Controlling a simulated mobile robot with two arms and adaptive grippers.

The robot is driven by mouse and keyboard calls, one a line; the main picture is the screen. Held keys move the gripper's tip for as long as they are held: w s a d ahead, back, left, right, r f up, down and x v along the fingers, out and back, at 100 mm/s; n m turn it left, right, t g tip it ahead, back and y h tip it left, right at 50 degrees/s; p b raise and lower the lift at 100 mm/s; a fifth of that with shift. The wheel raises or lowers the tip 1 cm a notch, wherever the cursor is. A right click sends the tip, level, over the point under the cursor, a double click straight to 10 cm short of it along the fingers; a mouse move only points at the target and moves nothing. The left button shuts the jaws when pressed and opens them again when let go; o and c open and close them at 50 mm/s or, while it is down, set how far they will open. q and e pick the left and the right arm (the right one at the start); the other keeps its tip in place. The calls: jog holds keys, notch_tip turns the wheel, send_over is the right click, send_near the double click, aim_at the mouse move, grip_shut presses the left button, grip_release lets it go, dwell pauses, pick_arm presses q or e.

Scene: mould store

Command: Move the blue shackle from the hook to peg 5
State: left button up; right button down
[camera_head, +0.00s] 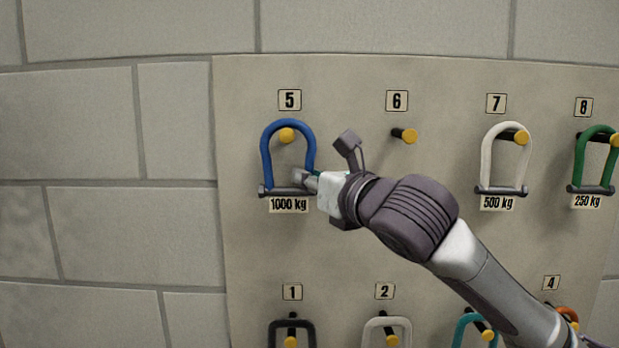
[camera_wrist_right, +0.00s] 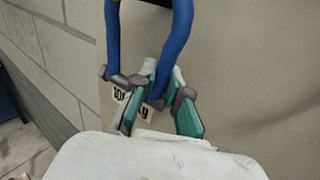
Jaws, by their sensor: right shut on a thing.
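The blue shackle (camera_head: 266,158) is upright at peg 5 (camera_head: 286,135), its bow around the yellow peg end and its pin at the bottom. I cannot tell whether the bow's weight rests on the peg. My right gripper (camera_head: 306,181) is shut on the lower right of the shackle, near the pin. In the right wrist view, the blue legs (camera_wrist_right: 175,48) come down to the teal-padded fingers (camera_wrist_right: 158,98). The hook the task names is not seen in these views. My left gripper is not in view.
Peg 6 (camera_head: 409,136) is bare. A white shackle (camera_head: 488,160) hangs at peg 7 and a green one (camera_head: 580,160) at peg 8. More shackles hang in the lower row, including a black one (camera_head: 275,334) at peg 1. A block wall (camera_head: 110,240) lies left of the board.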

jog(key=c, duration=1.1)
grip_release()
jog(key=shift+s, duration=0.1)
